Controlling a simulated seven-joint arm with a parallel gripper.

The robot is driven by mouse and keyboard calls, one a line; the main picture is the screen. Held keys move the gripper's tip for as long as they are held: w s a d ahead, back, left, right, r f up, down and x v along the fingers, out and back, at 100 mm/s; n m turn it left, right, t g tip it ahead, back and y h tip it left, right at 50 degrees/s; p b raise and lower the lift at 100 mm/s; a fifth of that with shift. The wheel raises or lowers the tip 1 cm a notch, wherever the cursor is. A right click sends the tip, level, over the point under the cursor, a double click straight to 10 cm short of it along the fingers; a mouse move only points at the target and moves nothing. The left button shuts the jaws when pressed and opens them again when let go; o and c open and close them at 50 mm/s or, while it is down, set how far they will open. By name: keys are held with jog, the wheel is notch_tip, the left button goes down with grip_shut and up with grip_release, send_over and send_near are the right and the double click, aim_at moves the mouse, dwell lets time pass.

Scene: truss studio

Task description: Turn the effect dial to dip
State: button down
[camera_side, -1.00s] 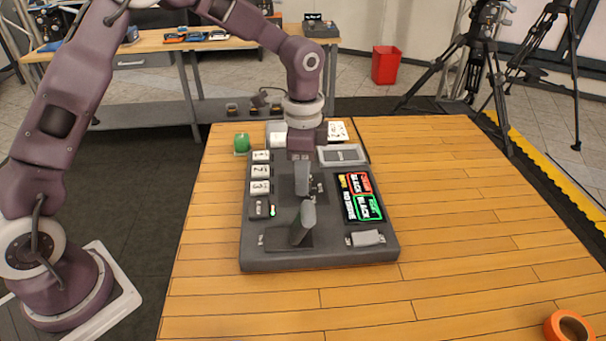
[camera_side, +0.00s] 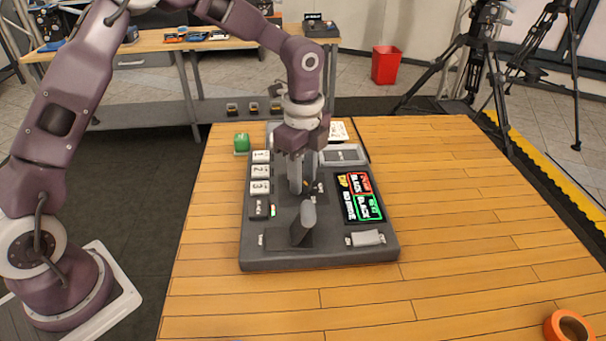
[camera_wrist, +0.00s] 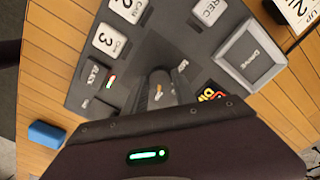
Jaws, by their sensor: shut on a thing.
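A dark grey switcher console (camera_side: 270,250) lies on the wooden table. My gripper (camera_side: 302,188) points down at the middle of the console and is shut on the effect dial. The fingers also show in the wrist view (camera_wrist: 160,85), and they hide most of the dial. Small labels surround the dial; most are too small to read. The console's screen (camera_side: 360,197) shows red and green boxes and yellow text; in the wrist view the yellow text seems to begin with "DI", partly hidden by my gripper.
A tall grey lever (camera_side: 306,218) stands close in front of my gripper. White number buttons (camera_side: 260,171) line the console's left. A grey-framed drive slot (camera_side: 342,155) is behind right. A green block (camera_side: 242,143) sits at the back left. Orange tape (camera_side: 568,327) lies front right.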

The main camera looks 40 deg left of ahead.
dwell(0.4)
jog(key=c, duration=1)
grip_release()
notch_tip(320, 180, up, 7)
jog(key=shift+r, duration=0.2)
jog(key=s+a+r+n+t+y, duration=0.1)
jog(key=s+a+r+n+t, duration=0.1)
jog(key=s+r+n, duration=0.55)
jog(key=s+a+r+n+t, duration=0.2)
jog(key=s+a+r+n, duration=0.15)
jog(key=s, duration=0.75)
jog(key=s+n, duration=0.2)
jog(key=s, duration=0.1)
jog(key=s+f+n+t, duration=0.1)
jog(key=s+n, duration=0.1)
jog(key=s, duration=0.1)
jog(key=s+f+n+h, duration=0.1)
jog(key=s+n, duration=0.1)
jog(key=s, duration=0.1)
jog(key=shift+d+f+t, duration=0.15)
jog(key=shift+t, duration=0.15)
